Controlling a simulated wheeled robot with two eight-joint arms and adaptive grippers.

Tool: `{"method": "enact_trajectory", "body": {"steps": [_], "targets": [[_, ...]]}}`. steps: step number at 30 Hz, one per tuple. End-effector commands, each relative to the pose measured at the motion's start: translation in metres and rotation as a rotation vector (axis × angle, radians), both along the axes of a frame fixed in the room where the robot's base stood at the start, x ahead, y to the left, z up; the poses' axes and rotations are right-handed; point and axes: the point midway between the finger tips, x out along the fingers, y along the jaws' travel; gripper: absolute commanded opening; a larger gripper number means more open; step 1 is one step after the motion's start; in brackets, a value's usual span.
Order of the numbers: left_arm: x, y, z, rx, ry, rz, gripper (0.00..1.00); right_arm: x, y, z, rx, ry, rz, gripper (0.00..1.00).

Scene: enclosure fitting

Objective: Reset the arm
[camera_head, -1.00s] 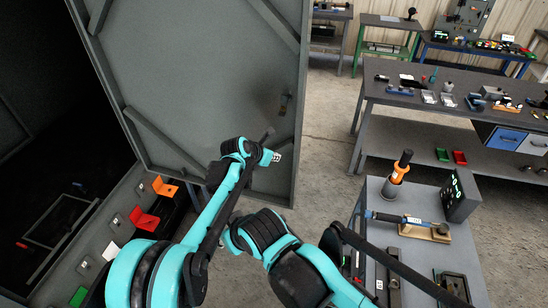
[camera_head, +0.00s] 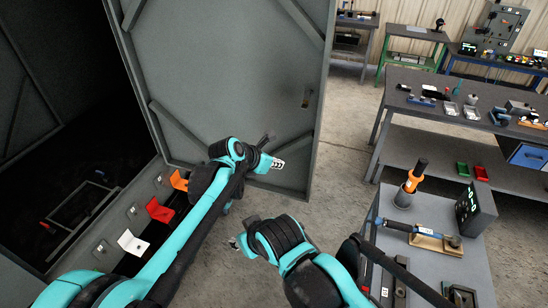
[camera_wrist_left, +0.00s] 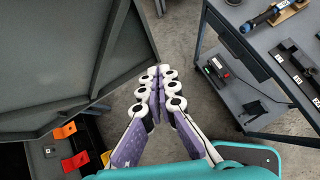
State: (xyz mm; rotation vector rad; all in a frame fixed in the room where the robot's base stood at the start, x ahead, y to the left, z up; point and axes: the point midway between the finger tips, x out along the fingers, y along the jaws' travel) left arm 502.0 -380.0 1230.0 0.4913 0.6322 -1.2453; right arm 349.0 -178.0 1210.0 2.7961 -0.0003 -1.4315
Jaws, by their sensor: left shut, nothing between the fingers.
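My left gripper (camera_head: 274,164) is at the end of the arm from the left, in front of the lower part of the open grey door (camera_head: 225,70). In the left wrist view its purple and white fingers (camera_wrist_left: 159,71) meet at the tips, shut and empty, over bare floor. My right arm comes in from the bottom right. Its gripper (camera_head: 238,243) shows only as a small part beyond the wrist, so its jaws cannot be made out. Both grippers are apart from any object.
The dark enclosure stands at left, with orange, red (camera_head: 159,210) and white (camera_head: 132,242) pieces along its sill. A grey cart (camera_head: 388,235) at right carries an orange-handled tool (camera_head: 412,180), a blue tool and a display (camera_head: 475,210). A workbench (camera_head: 415,115) stands behind. Concrete floor lies free between.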

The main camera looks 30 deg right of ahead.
Motion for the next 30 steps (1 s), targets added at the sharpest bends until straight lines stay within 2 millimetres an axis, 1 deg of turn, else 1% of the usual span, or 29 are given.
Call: {"method": "enact_trajectory", "body": {"steps": [6,8,10,11,14,15,17,18,20,21,23,24,26,27,29,30], "targets": [[-0.001,0.003,0.002,0.0,-0.001,0.001,0.0,0.0,0.0,0.0,0.0,0.0,0.0,0.4],[0.0,0.007,0.002,0.004,-0.009,-0.002,0.0,0.0,0.0,-0.001,0.0,0.0,0.0,0.4],[0.004,0.022,0.002,0.021,-0.049,-0.017,0.0,0.0,0.0,-0.006,0.0,0.0,0.0,0.4],[0.007,0.032,0.002,0.035,-0.077,-0.029,0.0,0.0,0.0,-0.01,0.0,0.0,0.0,0.4],[0.016,0.087,0.0,0.116,-0.224,-0.099,0.0,0.0,0.0,-0.027,0.0,0.0,0.0,0.4],[0.018,0.116,-0.002,0.162,-0.299,-0.139,0.0,0.0,0.0,-0.035,0.0,0.0,0.0,0.4],[0.018,0.163,-0.007,0.248,-0.416,-0.209,0.0,0.0,0.0,-0.048,0.0,0.0,0.0,0.4],[0.016,0.194,-0.011,0.309,-0.491,-0.261,0.0,0.0,0.0,-0.056,0.0,0.0,0.0,0.4],[0.011,0.24,-0.018,0.406,-0.596,-0.344,0.0,0.0,0.0,-0.068,0.0,0.0,0.0,0.4],[0.005,0.27,-0.025,0.473,-0.659,-0.402,0.0,0.0,0.0,-0.076,0.0,0.0,0.0,0.4],[-0.006,0.313,-0.036,0.577,-0.745,-0.496,0.0,0.0,0.0,-0.088,0.0,0.0,0.0,0.4],[-0.016,0.341,-0.045,0.648,-0.797,-0.561,0.0,0.0,0.0,-0.096,0.0,0.0,0.0,0.4],[-0.032,0.381,-0.061,0.755,-0.863,-0.667,0.0,0.0,0.0,-0.107,0.0,0.0,0.0,0.4],[-0.044,0.406,-0.073,0.825,-0.9,-0.741,0.0,0.001,0.0,-0.115,0.0,0.0,0.0,0.4],[-0.064,0.441,-0.092,0.929,-0.944,-0.859,0.0,0.001,0.0,-0.127,0.0,0.0,0.0,0.4],[-0.077,0.462,-0.106,0.993,-0.965,-0.939,0.0,0.001,0.0,-0.134,0.0,0.0,0.0,0.4]]}}
